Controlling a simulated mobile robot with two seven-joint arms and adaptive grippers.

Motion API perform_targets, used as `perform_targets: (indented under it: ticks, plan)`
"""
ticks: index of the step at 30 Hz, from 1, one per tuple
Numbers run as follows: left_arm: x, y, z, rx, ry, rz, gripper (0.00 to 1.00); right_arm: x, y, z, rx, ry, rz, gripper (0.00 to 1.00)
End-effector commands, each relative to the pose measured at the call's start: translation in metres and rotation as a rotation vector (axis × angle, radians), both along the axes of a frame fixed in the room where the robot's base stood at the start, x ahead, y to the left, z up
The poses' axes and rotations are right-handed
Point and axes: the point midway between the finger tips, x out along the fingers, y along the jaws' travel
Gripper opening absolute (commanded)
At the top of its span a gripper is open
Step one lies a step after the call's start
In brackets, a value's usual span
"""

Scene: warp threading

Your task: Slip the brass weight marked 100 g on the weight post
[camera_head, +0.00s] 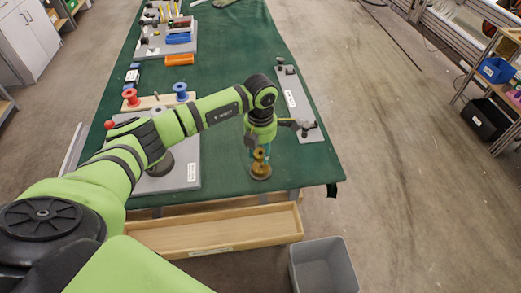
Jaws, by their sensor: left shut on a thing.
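My left arm comes in from the left and its gripper (259,148) points down near the front right of the green table. It is shut on a brass weight (259,155), low above the table. Another brass piece (261,168) shows just below it, on a round grey base (262,176) that looks like the foot of the weight post. The post itself is hidden by the gripper and brass. I cannot tell whether the held weight is around the post or above it. The 100 g marking is too small to read. My right gripper is out of view.
A grey board (297,105) with dark fittings lies along the table's right edge. A larger grey board (185,178) lies under my arm. Red (130,97) and blue (180,90) spools stand behind it. A wooden tray (215,232) and grey bin (323,265) are in front.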

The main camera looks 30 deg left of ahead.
Motion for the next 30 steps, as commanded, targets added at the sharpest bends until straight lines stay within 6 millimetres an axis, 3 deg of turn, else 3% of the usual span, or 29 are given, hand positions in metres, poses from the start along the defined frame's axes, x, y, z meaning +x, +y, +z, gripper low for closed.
perform_targets:
  ticks: [26, 27, 29, 30]
  plan:
    - [0.0003, 0.0002, -0.0084, 0.000, -0.001, 0.000, 0.05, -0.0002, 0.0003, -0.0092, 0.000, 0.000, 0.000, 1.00]
    - [0.0003, 0.0002, -0.0084, 0.000, -0.001, 0.000, 0.47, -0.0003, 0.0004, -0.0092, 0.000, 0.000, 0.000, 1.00]
    - [0.0003, 0.0002, -0.0084, 0.000, -0.001, 0.000, 0.67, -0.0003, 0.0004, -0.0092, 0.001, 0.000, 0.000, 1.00]
    - [0.0003, 0.0002, -0.0084, 0.000, -0.001, 0.000, 0.67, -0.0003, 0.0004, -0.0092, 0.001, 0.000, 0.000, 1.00]
